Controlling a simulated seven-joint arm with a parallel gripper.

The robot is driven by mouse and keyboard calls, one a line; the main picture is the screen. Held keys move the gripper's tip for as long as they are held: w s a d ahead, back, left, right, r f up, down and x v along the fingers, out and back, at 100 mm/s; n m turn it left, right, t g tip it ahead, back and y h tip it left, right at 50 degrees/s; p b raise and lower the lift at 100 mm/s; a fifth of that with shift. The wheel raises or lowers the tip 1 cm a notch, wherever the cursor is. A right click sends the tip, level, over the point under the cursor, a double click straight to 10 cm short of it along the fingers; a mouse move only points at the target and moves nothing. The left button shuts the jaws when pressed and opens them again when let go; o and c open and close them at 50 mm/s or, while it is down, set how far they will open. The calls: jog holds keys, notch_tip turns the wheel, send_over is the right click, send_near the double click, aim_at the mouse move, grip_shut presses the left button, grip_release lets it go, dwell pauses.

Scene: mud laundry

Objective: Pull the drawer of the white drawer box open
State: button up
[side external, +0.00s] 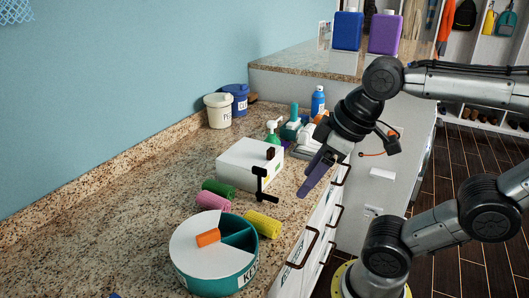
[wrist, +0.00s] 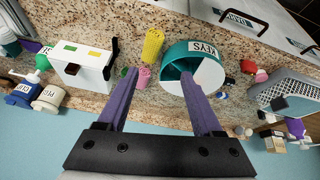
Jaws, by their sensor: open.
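The white drawer box (side external: 245,165) sits on the granite counter, with a black handle (side external: 261,184) on its front. Its drawer looks shut. In the wrist view the white drawer box (wrist: 80,68) is at the left, and the black handle (wrist: 113,58) sticks out from its right side. My gripper (side external: 308,184) is to the right of the box in the side view, apart from the handle. Its two purple fingers also show in the wrist view (wrist: 160,75), spread apart with nothing held between them.
A round teal and white divided container (side external: 213,252) stands in front of the box. Green, pink (side external: 213,201) and yellow (side external: 262,224) rolls lie between them. Bottles (side external: 273,131) and lidded tubs (side external: 219,111) stand behind. The counter at left is clear.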

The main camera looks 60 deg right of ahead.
jog(key=w+d+r+g, duration=0.1)
jog(key=w+d+r, duration=0.2)
jog(key=w+r, duration=0.35)
jog(key=m+g, duration=0.2)
jog(key=g, duration=0.2)
send_over(271, 148)
notch_tip(271, 148, down, 4)
notch_tip(271, 148, down, 13)
jog(key=shift+c, duration=0.3)
grip_shut()
dwell(0.5)
